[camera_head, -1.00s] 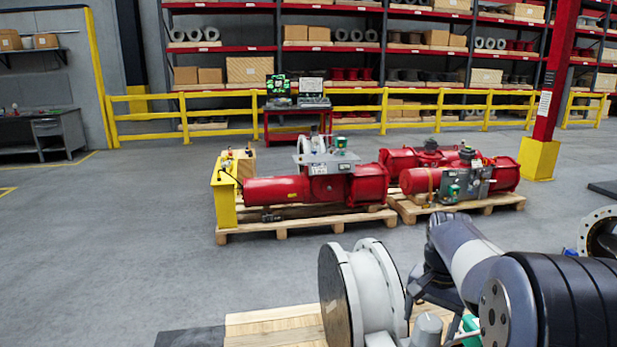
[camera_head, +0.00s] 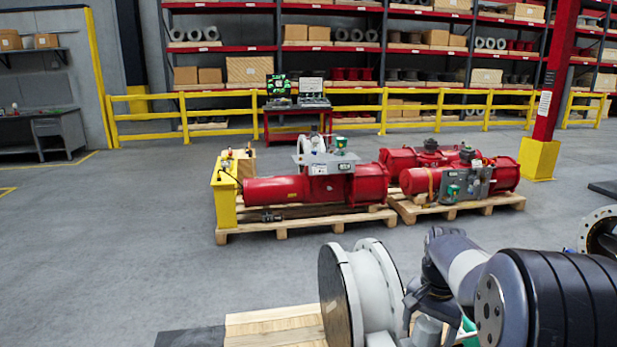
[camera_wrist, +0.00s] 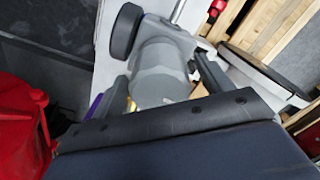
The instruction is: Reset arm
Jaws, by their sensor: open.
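My arm (camera_head: 480,270) reaches in from the right in the head view, bent beside a white flanged valve body (camera_head: 365,290). My gripper (camera_wrist: 155,95) shows in the wrist view with its two dark fingers apart. A grey cylindrical part (camera_wrist: 160,70) with a dark round knob (camera_wrist: 125,30) lies between and beyond the fingers. I cannot tell whether the fingers touch it. In the head view the gripper's fingertips are mostly hidden behind the arm and the valve.
Red actuators (camera_head: 320,188) (camera_head: 460,175) rest on wooden pallets (camera_head: 300,222) ahead. A yellow railing (camera_head: 430,108) and shelves stand behind. A red column with a yellow base (camera_head: 538,158) is at the right. The floor at the left is clear.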

